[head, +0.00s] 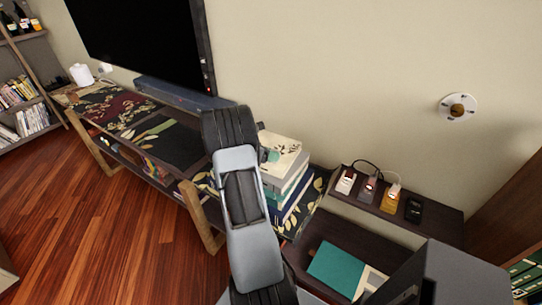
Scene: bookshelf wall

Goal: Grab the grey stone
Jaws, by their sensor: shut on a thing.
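My arm rises from the bottom centre of the head view and covers part of the low console and the book stack. The end of my arm is hidden behind its own links, so I cannot make out my gripper or its fingers. I cannot clearly identify a grey stone. A small dark grey-green shape shows beside my arm at the left edge of the book stack (287,172). I cannot tell if it is an object, a part of my arm or print on the cover.
The low console (125,165) runs along the wall below a television (145,40). To the right, a dark desk unit (350,238) holds small devices on its shelf and a teal book (336,268). A round wall fitting (457,108) is above. Wooden floor (100,235) is clear at left.

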